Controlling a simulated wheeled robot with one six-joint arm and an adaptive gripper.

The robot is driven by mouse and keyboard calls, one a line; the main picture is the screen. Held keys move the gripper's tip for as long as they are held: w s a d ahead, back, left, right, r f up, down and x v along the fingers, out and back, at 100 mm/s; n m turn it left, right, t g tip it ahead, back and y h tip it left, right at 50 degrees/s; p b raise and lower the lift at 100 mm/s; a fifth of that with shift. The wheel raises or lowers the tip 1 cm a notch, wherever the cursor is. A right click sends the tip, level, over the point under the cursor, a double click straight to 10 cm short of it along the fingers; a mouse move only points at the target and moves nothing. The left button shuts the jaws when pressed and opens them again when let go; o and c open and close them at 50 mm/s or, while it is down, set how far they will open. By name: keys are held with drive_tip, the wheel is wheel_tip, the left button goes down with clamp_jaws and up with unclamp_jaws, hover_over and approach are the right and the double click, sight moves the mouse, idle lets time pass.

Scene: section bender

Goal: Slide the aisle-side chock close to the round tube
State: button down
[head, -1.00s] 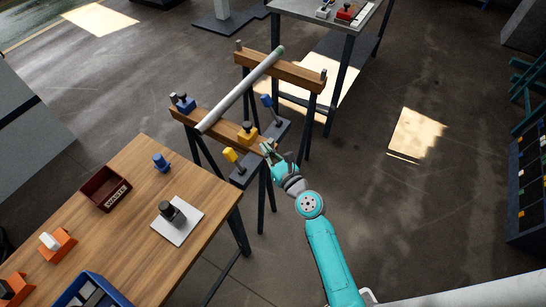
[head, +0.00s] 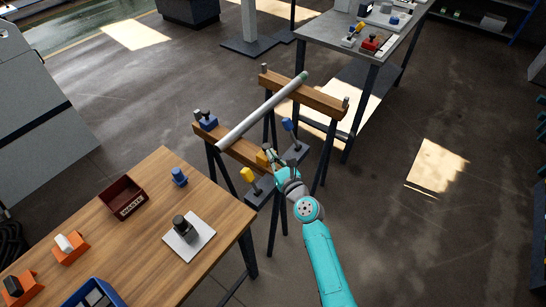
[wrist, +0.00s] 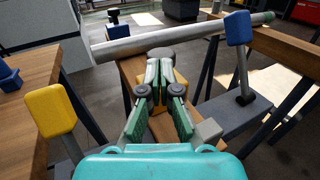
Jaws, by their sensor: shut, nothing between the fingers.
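The pale round tube (head: 262,110) lies across two wooden trestle beams; it also crosses the top of the wrist view (wrist: 200,32). The aisle-side chock (head: 263,157) is yellow-orange and sits on the near beam, right of the tube with a gap between. In the wrist view the chock (wrist: 181,80) is mostly hidden behind my fingers, with a dark round knob showing above them. My gripper (head: 273,159) is shut and empty, at the chock's right side; its fingertips (wrist: 160,66) look very close to it. I cannot tell whether they touch.
A blue chock (head: 207,121) sits on the near beam, left of the tube. A yellow paddle (head: 248,175) and a blue paddle (head: 288,125) stand up near the trestles. A wooden table (head: 145,240) is at left. Floor at right is clear.

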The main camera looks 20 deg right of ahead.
drive_tip(key=w+a, duration=0.1)
drive_tip(key=w, duration=0.1)
drive_tip(key=w+a, duration=0.3)
drive_tip(key=w, duration=0.1)
drive_tip(key=shift+a, duration=0.25)
